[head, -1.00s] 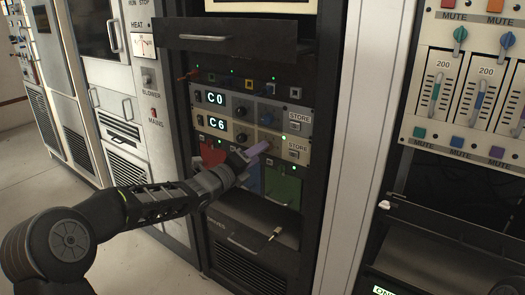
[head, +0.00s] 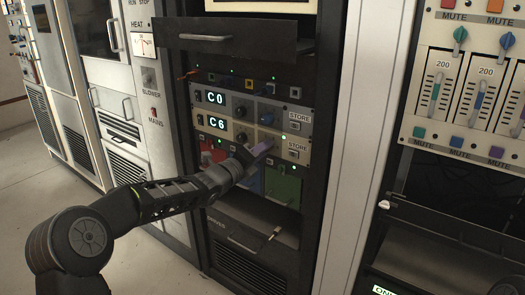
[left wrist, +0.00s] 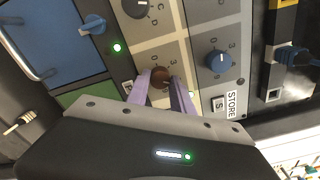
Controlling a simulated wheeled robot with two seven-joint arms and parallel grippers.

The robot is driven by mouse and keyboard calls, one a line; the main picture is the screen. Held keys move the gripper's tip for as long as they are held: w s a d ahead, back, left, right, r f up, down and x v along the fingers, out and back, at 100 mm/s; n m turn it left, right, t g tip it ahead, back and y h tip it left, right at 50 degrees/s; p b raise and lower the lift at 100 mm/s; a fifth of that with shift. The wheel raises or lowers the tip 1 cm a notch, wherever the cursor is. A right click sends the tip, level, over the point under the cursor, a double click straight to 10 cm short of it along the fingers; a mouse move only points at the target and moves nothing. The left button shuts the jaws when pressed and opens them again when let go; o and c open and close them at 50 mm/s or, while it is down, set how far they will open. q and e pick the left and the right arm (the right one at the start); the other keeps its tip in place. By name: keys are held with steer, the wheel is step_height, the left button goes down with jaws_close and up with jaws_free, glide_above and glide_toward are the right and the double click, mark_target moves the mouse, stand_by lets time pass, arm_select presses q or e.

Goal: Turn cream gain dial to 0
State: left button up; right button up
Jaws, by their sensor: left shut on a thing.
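The cream panel (head: 228,136) is the lower of two control panels in the open rack, with a display (head: 211,122) reading C6. Its brown gain dial (left wrist: 160,77) shows in the left wrist view between the purple fingers, with 0 and 3 printed near it. My left gripper (head: 264,147) reaches the panel's right part and is shut on this dial. Its fingers show in the left wrist view (left wrist: 160,88), one on each side of the dial. The dial's pointer is not clear, so I cannot tell its setting. My right gripper is not in view.
A grey panel (head: 276,116) with a C0 display sits just above, with a blue dial (left wrist: 220,61). A black knob (head: 241,137) is left of my gripper. Red and green panels (head: 283,187) lie below. An open drawer (head: 236,38) juts out above.

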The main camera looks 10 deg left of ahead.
arm_select(q)
jaws_close()
steer(key=shift+n, duration=0.4)
steer(key=n+p, duration=0.6)
steer(key=n, duration=1.7)
steer(key=shift+p, duration=0.3)
steer(key=o, duration=0.8)
jaws_free()
